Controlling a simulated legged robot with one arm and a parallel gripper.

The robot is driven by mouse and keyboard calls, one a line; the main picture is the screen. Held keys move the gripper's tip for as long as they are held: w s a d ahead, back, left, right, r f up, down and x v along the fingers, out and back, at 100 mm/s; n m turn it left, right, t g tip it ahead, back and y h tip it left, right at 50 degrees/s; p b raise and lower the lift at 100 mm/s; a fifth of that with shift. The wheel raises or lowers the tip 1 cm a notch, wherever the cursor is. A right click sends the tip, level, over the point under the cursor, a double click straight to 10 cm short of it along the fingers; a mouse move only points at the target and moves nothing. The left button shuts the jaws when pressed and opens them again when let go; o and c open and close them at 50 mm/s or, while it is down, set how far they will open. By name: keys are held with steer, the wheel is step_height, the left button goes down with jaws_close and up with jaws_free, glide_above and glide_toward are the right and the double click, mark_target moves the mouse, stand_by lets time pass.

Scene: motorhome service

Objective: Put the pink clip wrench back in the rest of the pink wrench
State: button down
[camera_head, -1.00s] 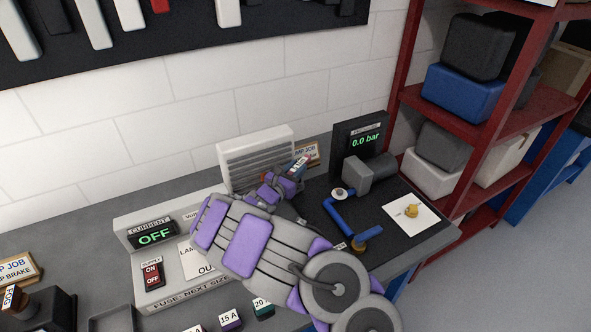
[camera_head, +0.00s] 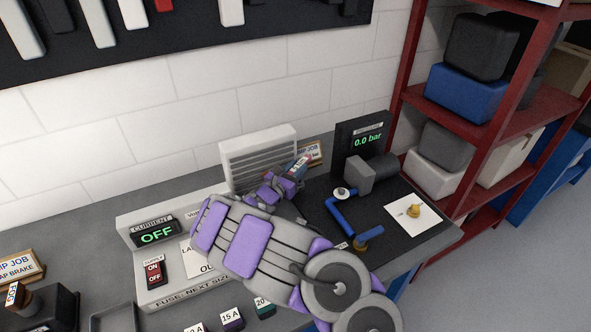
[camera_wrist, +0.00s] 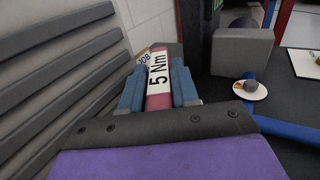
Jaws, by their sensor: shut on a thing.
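My gripper (camera_head: 298,168) is in front of the grey slatted heater-like box at the back of the bench. In the wrist view its two blue-grey fingers (camera_wrist: 159,90) are shut on the pink clip wrench (camera_wrist: 158,100), which carries a white "5 Nm" label. The wrench points away from my wrist, with its far end by a partly hidden card. In the head view only a small part of the wrench shows at the fingertips. I cannot make out the rest of the pink wrench in either view.
The slatted box (camera_head: 258,150) stands close to the left of my gripper. A pump with a 0.0 bar display (camera_head: 366,140), a blue pipe (camera_head: 340,222) and a white card with a brass fitting (camera_head: 413,213) lie to the right. A fuse panel (camera_head: 152,237) is at left.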

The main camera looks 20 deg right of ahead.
steer(key=shift+f+b, duration=0.55)
steer(key=shift+f, duration=0.4)
steer(key=c, duration=0.8)
jaws_free()
